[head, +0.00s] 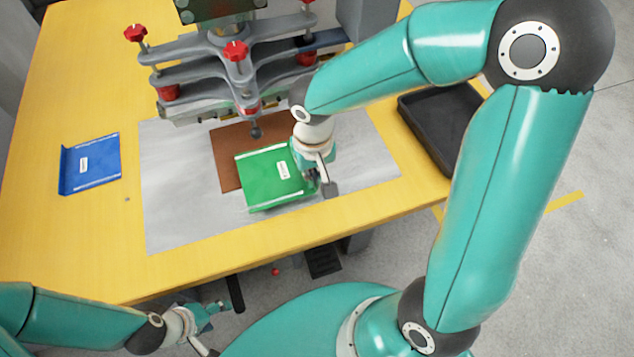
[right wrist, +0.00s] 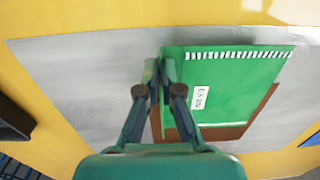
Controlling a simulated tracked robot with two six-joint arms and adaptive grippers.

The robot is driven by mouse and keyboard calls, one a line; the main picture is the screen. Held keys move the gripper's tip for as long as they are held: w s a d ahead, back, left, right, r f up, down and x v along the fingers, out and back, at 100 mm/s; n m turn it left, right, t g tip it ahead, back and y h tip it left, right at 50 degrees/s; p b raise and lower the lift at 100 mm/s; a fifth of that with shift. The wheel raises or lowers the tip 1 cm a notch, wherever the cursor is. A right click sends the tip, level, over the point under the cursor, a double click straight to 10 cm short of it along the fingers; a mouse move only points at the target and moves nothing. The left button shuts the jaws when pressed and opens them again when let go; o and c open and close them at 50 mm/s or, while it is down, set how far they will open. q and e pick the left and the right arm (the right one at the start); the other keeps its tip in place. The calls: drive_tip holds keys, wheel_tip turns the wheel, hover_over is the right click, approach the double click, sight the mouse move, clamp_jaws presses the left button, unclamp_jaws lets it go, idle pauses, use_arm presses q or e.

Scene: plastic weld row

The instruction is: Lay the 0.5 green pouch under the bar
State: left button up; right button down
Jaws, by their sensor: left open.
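The green pouch (head: 268,190) has a pale label and a white-striped edge. It lies over the near part of a brown pad (head: 229,150), in front of the machine's bar (head: 190,113). My right gripper (head: 320,182) is at the pouch's right edge. In the right wrist view its fingers (right wrist: 161,72) are close together on the edge of the pouch (right wrist: 225,85), with the brown pad (right wrist: 222,133) partly covered beneath. I cannot read the label. My left gripper (head: 217,312) is open and empty, off the table's front edge.
A blue pouch (head: 91,165) lies on the yellow table (head: 60,240) at left. A grey sheet (head: 180,205) lies under the pad. A black tray (head: 415,112) is at right, behind my right arm. Red-knobbed clamps (head: 235,50) stand above the bar.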

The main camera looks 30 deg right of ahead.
drive_tip(key=w+p, duration=0.1)
drive_tip(key=w, duration=0.1)
drive_tip(key=w+d, duration=0.1)
drive_tip(key=w, duration=0.1)
drive_tip(key=w+p, duration=0.1)
drive_tip(key=w, duration=0.1)
drive_tip(key=shift+w+d+p, duration=0.3)
drive_tip(key=shift+d+p, duration=0.05)
drive_tip(key=shift+d, duration=0.05)
drive_tip(key=w, duration=0.1)
drive_tip(key=w+p, duration=0.1)
drive_tip(key=w, duration=0.1)
drive_tip(key=shift+w+d+f, duration=0.1)
drive_tip(key=shift+d, duration=0.3)
drive_tip(key=shift+w+f, duration=0.1)
drive_tip(key=shift+f, duration=0.5)
drive_tip(key=shift+f+b, duration=0.6)
drive_tip(key=shift+b, duration=0.25)
drive_tip(key=shift+f+b, duration=0.1)
drive_tip(key=shift+b, duration=0.55)
drive_tip(key=c, duration=1.2)
unclamp_jaws()
drive_tip(key=shift+c, duration=0.2)
